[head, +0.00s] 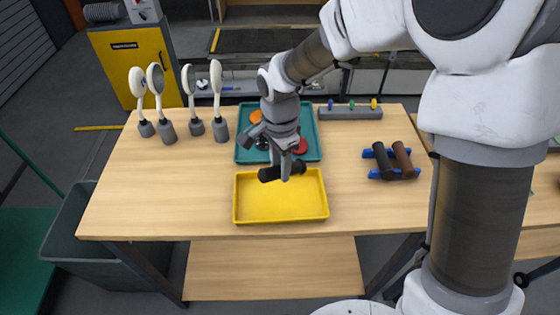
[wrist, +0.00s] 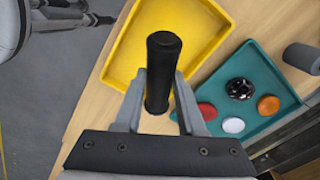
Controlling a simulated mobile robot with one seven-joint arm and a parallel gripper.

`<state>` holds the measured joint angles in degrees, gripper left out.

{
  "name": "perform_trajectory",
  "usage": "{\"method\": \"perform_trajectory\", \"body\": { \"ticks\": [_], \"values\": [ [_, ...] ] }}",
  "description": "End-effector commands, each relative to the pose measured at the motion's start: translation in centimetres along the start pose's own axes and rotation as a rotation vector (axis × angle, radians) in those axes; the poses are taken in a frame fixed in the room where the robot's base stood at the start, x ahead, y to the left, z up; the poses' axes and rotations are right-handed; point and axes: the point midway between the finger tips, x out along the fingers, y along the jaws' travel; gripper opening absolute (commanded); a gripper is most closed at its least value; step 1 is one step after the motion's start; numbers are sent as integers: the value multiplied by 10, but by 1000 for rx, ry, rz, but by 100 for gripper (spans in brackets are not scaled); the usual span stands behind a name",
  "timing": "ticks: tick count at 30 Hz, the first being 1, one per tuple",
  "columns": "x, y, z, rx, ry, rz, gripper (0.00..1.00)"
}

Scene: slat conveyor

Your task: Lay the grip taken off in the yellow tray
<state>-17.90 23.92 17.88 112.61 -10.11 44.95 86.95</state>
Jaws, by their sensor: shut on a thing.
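My gripper (head: 283,167) is shut on a black cylindrical grip (head: 269,174), held above the back part of the yellow tray (head: 281,206). In the wrist view the black grip (wrist: 161,70) sits between the two grey fingers (wrist: 163,100) and sticks out past them, with the yellow tray (wrist: 133,50) beyond it. The yellow tray is empty where it shows. The grip looks clear of the tray floor, but the exact height is hard to tell.
A teal tray (head: 314,135) with coloured discs and a black knob lies just behind. A blue rack (head: 377,176) at right holds a black grip (head: 383,160) and a brown grip (head: 403,158). Several white paddles on grey stands (head: 168,133) stand at left. The table's front is clear.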

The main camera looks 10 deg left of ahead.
Motion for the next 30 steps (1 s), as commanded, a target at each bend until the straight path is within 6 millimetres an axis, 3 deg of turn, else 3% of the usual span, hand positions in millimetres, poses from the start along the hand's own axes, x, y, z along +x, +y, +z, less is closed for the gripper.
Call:
{"method": "perform_trajectory", "body": {
  "ticks": [3,12,29,30],
  "values": [
    [19,0,0,-1,0,1,0],
    [50,0,0,0,0,0,0],
    [61,0,0,-1,0,0,0],
    [61,0,0,-1,0,0,44]
  ]
}}
